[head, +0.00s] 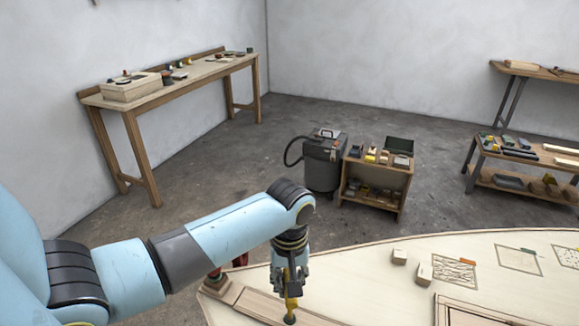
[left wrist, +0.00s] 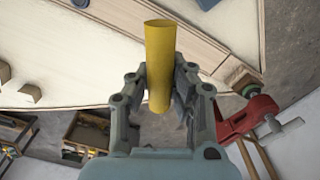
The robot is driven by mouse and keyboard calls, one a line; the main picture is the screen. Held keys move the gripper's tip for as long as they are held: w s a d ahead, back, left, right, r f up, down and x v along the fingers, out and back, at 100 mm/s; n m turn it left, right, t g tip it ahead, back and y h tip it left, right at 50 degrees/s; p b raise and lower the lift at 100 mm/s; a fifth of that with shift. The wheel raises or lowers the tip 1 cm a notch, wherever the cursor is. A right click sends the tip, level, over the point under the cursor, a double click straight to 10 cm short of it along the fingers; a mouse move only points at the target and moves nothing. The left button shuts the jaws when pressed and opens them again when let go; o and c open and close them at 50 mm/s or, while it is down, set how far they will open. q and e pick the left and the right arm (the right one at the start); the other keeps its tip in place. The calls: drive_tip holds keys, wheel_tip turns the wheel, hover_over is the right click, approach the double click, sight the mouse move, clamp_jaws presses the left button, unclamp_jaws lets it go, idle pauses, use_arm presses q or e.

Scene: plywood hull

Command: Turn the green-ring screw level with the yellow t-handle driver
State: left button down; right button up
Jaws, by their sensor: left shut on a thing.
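My left gripper (head: 290,284) is shut on the yellow t-handle driver (head: 292,304) and points down over the pale plywood panel (head: 345,275) near its left end. In the left wrist view the driver's yellow bar (left wrist: 160,60) sits between the two fingers of the left gripper (left wrist: 162,88). In the head view a dark end shows below the yellow part, at or close above the wood; I cannot tell whether it touches. The green-ring screw cannot be made out in either view. My right gripper is not in view.
A red clamp (left wrist: 245,118) grips the panel edge close beside my left gripper. A wooden strip (head: 255,303) lies along the near edge. Two small wood blocks (head: 399,256) and (head: 424,274) stand to the right. A dark bin (head: 325,165) and low shelf (head: 377,185) stand beyond.

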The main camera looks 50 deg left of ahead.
use_arm(q)
drive_tip(key=m, duration=0.5)
drive_tip(key=shift+w+d+f+m, duration=0.1)
drive_tip(key=shift+w+d+m, duration=0.05)
drive_tip(key=shift+d+m, duration=0.15)
drive_tip(key=m, duration=0.5)
drive_tip(key=shift+d+m, duration=0.25)
drive_tip(key=shift+m, duration=0.15)
drive_tip(key=m, duration=0.5)
drive_tip(key=shift+d+m, duration=0.3)
drive_tip(key=shift+m, duration=0.1)
